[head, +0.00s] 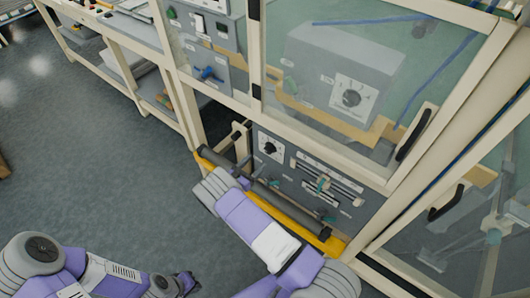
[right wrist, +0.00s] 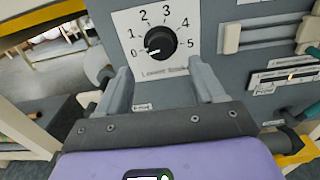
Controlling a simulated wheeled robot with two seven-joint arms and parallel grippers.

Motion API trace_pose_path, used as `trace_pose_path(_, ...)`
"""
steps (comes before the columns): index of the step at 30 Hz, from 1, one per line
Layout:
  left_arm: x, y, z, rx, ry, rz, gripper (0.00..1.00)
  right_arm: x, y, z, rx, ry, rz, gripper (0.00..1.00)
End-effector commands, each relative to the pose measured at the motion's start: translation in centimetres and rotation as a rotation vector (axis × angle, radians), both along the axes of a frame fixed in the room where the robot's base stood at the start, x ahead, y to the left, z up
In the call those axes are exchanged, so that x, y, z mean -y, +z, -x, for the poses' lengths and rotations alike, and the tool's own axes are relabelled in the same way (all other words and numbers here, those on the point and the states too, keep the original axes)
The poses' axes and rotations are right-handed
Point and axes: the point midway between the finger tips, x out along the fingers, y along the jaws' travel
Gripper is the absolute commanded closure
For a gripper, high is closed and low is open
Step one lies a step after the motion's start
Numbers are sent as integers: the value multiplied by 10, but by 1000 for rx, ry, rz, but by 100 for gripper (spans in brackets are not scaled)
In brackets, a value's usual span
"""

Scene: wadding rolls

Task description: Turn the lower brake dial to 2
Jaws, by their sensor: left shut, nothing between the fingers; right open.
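The lower brake dial (right wrist: 160,42) is a black knob on a white plate numbered 0 to 5, in the right wrist view. Its pale pointer mark is toward the lower left, near 0. The dial also shows on the grey lower panel in the head view (head: 269,148). My right gripper (right wrist: 163,82) is open, its two grey fingers below the dial and to either side, with nothing between them. In the head view my right arm reaches up to the panel and its fingertips are hard to make out. My left gripper (head: 188,284) is shut and empty, low over the floor.
Another dial (head: 351,97) sits on a grey box behind the clear guard door above. Slider rails (head: 326,180) with teal handles are right of the lower dial. A dark roller (head: 265,189) and yellow rail (head: 325,243) run before the panel.

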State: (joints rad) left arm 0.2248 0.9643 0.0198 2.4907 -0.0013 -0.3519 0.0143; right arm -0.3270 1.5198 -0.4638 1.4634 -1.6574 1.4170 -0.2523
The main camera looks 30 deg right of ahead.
Motion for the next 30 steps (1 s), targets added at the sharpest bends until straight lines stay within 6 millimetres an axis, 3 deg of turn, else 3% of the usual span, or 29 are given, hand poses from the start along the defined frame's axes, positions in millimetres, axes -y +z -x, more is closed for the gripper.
trace_pose_path(12, 0, -6, 0, 0, 0, 0, 100, 57, -1, -22, 2, -4, 1, 32)
trace_pose_path(24, 0, -6, 0, 0, 0, 0, 100, 67, 0, -26, 0, -2, -1, 32)
trace_pose_path(26, 0, -6, 0, 0, 0, 0, 100, 67, 0, -26, 0, -3, -1, 38)
trace_pose_path(30, 0, -6, 0, 0, 0, 0, 100, 67, 0, -26, 0, -3, -1, 59)
